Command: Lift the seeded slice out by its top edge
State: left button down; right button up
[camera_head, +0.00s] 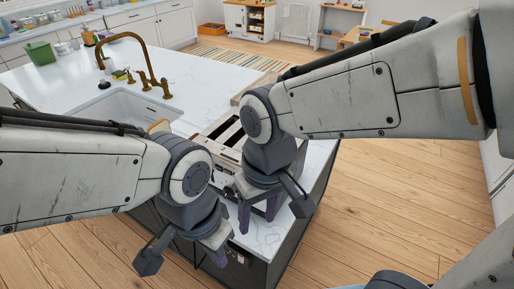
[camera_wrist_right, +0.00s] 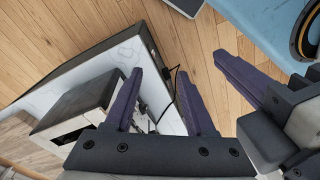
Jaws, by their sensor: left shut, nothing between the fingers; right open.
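A cream toaster (camera_head: 228,172) with dark slots in its top stands on the white counter, partly behind my arms. It also shows at the left of the right wrist view (camera_wrist_right: 75,112). I cannot make out the seeded slice in either view. My right gripper (camera_head: 258,214) is open and empty, in front of the toaster near the counter's edge. Its two purple fingers stand apart in the right wrist view (camera_wrist_right: 162,92). My left gripper (camera_head: 217,254) is shut and empty, lower and to the left, by the counter's front edge.
The white counter (camera_head: 150,75) has a sink (camera_head: 125,106) and a brass tap (camera_head: 135,40) beyond my left arm. A green container (camera_head: 42,54) stands at the far left. Open wooden floor (camera_head: 390,200) lies to the right.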

jog(key=w+d+r+m+p, duration=0.1)
jog(key=w+m, duration=0.3)
jog(key=w, duration=0.5)
jog(key=w+d+r+m+p, duration=0.1)
jog(key=w+r+m, duration=0.3)
jog(key=w, duration=0.5)
jog(key=w+d+r+m+h+p, duration=0.1)
jog(key=w+r+m, duration=0.1)
jog(key=w, duration=0.8)
jog(key=shift+d+r+m, duration=0.15)
jog(key=shift+r+m, duration=0.2)
jog(key=shift+m, duration=0.55)
jog(key=shift+w+d, duration=0.2)
jog(key=shift+w, duration=0.1)
notch_tip(320, 180, down, 5)
jog(key=shift+p, duration=0.45)
jog(key=f, duration=0.1)
jog(key=f+p, duration=0.2)
jog(key=f, duration=0.1)
jog(key=shift+a, duration=0.35)
jog(key=shift+f, duration=0.7)
grip_shut()
